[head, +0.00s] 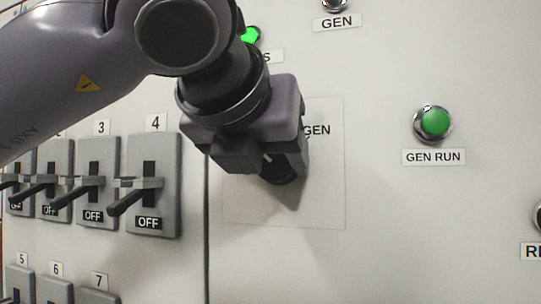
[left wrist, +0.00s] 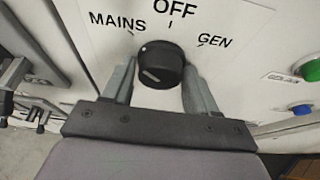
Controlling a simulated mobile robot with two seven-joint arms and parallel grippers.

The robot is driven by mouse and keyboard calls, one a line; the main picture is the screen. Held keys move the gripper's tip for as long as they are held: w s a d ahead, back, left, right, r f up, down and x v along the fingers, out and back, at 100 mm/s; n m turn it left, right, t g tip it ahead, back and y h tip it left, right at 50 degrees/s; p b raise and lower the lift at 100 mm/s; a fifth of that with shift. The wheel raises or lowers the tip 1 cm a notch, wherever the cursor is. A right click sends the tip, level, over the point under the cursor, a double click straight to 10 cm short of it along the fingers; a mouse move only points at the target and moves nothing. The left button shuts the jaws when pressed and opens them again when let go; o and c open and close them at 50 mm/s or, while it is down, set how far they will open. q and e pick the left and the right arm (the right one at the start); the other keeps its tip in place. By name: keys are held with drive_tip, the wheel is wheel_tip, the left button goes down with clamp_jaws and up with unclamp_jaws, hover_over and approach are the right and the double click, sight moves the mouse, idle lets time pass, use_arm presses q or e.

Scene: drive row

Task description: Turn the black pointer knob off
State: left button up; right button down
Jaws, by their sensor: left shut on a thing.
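The black pointer knob (left wrist: 160,62) is on a pale plate (left wrist: 95,42) marked MAINS at left, OFF at top and GEN at right. A short pale line shows at the lower left of its face; I cannot tell for sure which label the pointer faces. My left gripper (left wrist: 158,72) is shut on the knob, one finger on each side of it. In the head view my left gripper (head: 268,163) covers most of the plate, and only a dark part of the knob (head: 281,172) shows below it. My right gripper is in neither view.
A row of grey lever switches (head: 153,205) marked OFF stands left of the plate, their handles sticking out. More switches (head: 20,280) are below. A green GEN RUN button or lamp (head: 433,122) is at right. A green lamp (head: 250,36) is partly behind my arm.

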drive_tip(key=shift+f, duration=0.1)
use_arm(q)
drive_tip(key=m+y+b, duration=0.2)
drive_tip(key=m, duration=0.1)
drive_tip(key=shift+s+d+f+t, duration=0.1)
drive_tip(key=shift+d+t, duration=0.05)
drive_tip(key=shift+t, duration=0.25)
drive_tip(key=shift+m+t+y, duration=0.3)
drive_tip(key=shift+m+y, duration=0.2)
drive_tip(key=shift+m, duration=0.3)
drive_tip(key=shift+m+y+b, duration=0.3)
drive_tip(key=shift+m+b, duration=0.1)
drive_tip(key=shift+m, duration=0.3)
drive_tip(key=shift+m+t, duration=0.3)
drive_tip(key=shift+m, duration=0.1)
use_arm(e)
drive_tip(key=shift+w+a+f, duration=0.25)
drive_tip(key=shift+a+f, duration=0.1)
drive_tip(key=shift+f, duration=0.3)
use_arm(q)
drive_tip(key=o, duration=0.9)
drive_tip(key=shift+y, duration=0.3)
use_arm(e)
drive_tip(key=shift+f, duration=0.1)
